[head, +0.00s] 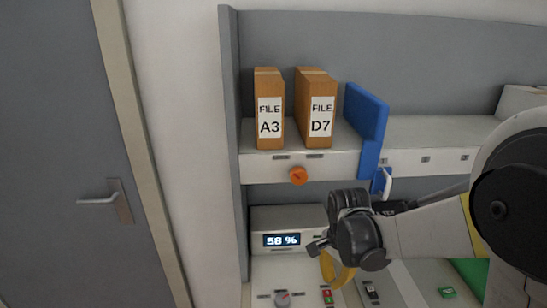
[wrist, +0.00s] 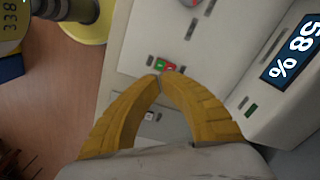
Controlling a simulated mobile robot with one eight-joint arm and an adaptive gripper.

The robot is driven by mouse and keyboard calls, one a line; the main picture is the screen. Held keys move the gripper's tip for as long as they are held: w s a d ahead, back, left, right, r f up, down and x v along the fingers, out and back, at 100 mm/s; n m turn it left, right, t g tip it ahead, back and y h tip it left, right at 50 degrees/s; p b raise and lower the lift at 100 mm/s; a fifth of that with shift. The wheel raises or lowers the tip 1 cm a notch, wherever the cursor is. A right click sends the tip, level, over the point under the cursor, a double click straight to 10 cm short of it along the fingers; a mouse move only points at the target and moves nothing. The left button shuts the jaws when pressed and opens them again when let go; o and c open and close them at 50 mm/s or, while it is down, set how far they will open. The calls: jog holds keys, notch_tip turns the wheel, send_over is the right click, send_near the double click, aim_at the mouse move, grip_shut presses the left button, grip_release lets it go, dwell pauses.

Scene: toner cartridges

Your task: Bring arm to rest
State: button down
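My arm comes in from the right side of the head view, bent, with my gripper (head: 336,272) hanging in front of a light grey machine (head: 262,220). In the wrist view my gripper's two yellow fingers (wrist: 160,77) curve in and their tips meet, with nothing visible between them. The tips lie over or near a red and green button pair (wrist: 164,66) on the machine; I cannot tell whether they touch it. The machine's display (head: 282,240) reads 58 %.
Above the machine a shelf holds file box A3 (head: 269,108), file box D7 (head: 318,108) and a blue panel (head: 367,125). An orange knob (head: 298,176) is on the shelf front. A grey door (head: 60,150) is at left. A round yellow-edged object (wrist: 88,28) shows in the wrist view.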

jog(key=s+r+n+t+b, duration=0.4)
jog(key=s+r+n+t, duration=0.3)
jog(key=s+r+n, duration=0.2)
jog(key=s+n, duration=0.2)
jog(key=s, duration=0.1)
jog(key=shift+s+r+n, duration=0.3)
jog(key=shift+r, duration=0.1)
